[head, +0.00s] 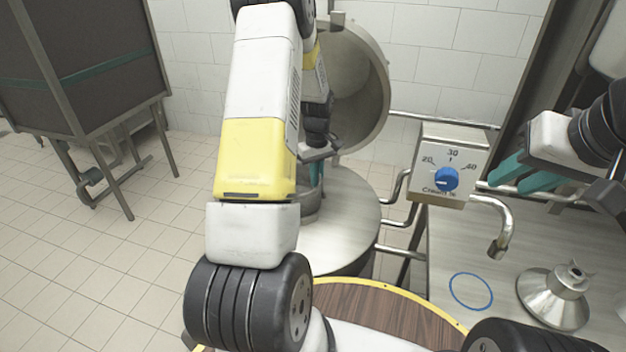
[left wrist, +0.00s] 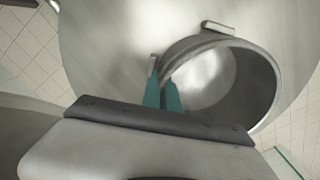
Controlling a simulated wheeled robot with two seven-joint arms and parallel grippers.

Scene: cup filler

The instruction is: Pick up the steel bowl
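The steel bowl (head: 309,206) is on the round steel surface, partly hidden behind my left arm in the head view. In the left wrist view the bowl (left wrist: 262,80) shows its open mouth and small side handles. My left gripper (head: 317,170) is at the bowl's rim. In the left wrist view its teal fingers (left wrist: 163,95) are close together, one on each side of the bowl's wall. I cannot tell whether the bowl is clear of the surface. My right gripper (head: 522,176) is at the right, with its two teal fingers apart and nothing visible between them.
The round steel surface (head: 345,225) has a large raised round lid (head: 362,85) behind it. A control box (head: 449,170) with a blue dial, a spout (head: 500,225), a blue ring (head: 471,291) and a steel funnel-like piece (head: 555,295) are at the right.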

